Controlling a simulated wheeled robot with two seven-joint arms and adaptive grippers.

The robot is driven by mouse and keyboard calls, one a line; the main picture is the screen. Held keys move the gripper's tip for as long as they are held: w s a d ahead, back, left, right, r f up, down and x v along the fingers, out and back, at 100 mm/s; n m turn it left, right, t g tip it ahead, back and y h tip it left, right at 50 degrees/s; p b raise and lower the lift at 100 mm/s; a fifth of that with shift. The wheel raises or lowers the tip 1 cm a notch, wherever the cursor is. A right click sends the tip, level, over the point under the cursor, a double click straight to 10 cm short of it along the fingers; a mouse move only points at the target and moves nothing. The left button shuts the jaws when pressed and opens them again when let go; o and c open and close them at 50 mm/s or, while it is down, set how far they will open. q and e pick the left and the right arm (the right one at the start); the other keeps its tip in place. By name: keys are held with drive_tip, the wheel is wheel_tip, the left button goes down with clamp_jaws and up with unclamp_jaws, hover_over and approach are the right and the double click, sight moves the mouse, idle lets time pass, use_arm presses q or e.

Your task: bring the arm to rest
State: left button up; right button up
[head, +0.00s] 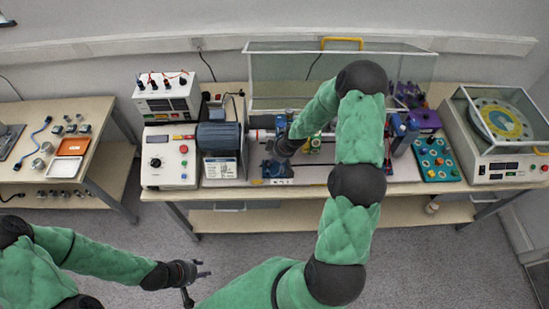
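My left gripper (197,284) hangs over the bare floor in front of the bench, at the end of the green-sleeved arm from the left. Its dark fingers are spread apart with nothing between them. My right arm rises from the bottom middle, bends high above the bench and slopes down to the left. My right gripper (281,152) is a dark shape low over the test rig (278,169) on the workbench (240,192). Its fingers blend with the dark and blue parts there, so I cannot tell whether it is open or touches anything.
A clear guard with a yellow handle (341,40) stands behind the rig. Control boxes (170,155) and a motor (219,136) are left of it. A knob board (436,158) and a turntable machine (497,122) are right. A side table (95,117) stands left. The front floor is clear.

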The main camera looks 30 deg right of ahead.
idle(0.3)
drive_tip(key=s+a+f+m+g+y+b, duration=0.15)
drive_tip(key=s+a+f+m, duration=0.25)
drive_tip(key=s+a, duration=0.75)
drive_tip(key=s+a+f+m+g+y+p, duration=0.1)
drive_tip(key=s+a+f+m+g, duration=0.3)
drive_tip(key=s+a, duration=0.75)
wheel_tip(320, 180, down, 14)
drive_tip(key=w+a+n+t+b, duration=0.1)
drive_tip(key=w+b, duration=0.1)
drive_tip(key=b, duration=1.3)
drive_tip(key=shift+f+n+t+b, duration=0.25)
drive_tip(key=shift+n+t+b, duration=0.1)
drive_tip(key=shift+n, duration=0.05)
